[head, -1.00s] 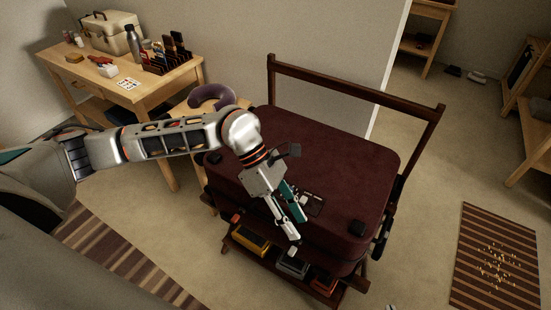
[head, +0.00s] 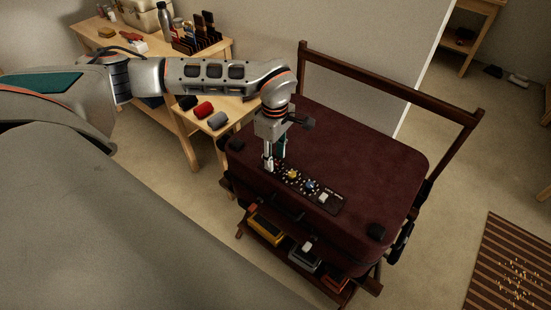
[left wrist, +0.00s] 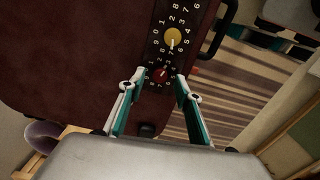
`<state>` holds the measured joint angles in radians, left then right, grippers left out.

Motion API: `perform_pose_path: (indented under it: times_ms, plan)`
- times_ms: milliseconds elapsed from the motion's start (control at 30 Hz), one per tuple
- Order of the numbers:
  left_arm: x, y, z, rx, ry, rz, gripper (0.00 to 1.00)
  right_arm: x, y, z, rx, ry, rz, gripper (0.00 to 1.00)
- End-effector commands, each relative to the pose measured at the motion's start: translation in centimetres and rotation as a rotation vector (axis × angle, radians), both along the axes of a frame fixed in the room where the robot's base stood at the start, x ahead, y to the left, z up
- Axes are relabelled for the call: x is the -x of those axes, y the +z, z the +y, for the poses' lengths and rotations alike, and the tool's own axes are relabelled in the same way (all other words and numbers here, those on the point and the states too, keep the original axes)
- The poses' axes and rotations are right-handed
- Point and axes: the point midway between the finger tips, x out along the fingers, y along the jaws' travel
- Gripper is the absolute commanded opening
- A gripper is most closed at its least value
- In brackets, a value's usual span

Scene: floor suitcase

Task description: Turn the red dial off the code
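The dark red suitcase (head: 340,145) lies on a wooden rack, with a black dial panel (head: 334,206) along its near edge. The red dial (left wrist: 158,76) shows in the left wrist view, ringed by white digits, with a short light mark on its face. The yellow dial (left wrist: 173,37) sits beside it. In the head view the yellow dial (head: 292,174), a blue dial (head: 311,185) and a white dial (head: 323,197) show; my gripper hides the red one. My left gripper (left wrist: 154,82) is open, pointing down, its fingers on either side of the red dial. I cannot tell whether they touch it.
A black handle (head: 287,208) is on the suitcase's near side. The rack's dark rail (head: 390,80) rises behind. A lower shelf holds a yellow box (head: 266,229) and others. A wooden table (head: 190,75) with tools stands at the left.

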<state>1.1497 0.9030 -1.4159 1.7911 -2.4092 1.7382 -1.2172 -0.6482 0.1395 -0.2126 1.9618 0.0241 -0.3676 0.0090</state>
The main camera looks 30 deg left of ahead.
Motion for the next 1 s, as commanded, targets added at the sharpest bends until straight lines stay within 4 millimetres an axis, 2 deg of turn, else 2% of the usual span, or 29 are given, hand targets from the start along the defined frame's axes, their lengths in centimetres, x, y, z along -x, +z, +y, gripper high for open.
perform_pose_path:
  times_ms: [133, 433, 567, 1000]
  plan:
    - [0.00, -1.10, -0.06, 0.001, -0.001, -0.001, 0.34, 0.04, -0.11, 0.00, 0.000, 0.000, 0.001, 0.00]
    - [-0.01, -1.29, -0.05, 0.001, -0.001, -0.001, 0.34, 0.06, -0.12, -0.01, 0.000, 0.000, 0.001, 0.00]
    - [0.00, -1.28, -0.05, 0.001, -0.001, -0.001, 0.00, 0.06, -0.12, -0.01, 0.000, 0.000, 0.001, 0.00]
    - [0.00, -1.17, -0.04, 0.001, 0.049, -0.001, 0.00, -0.03, 0.36, -0.01, 0.000, 0.000, -0.001, 0.00]
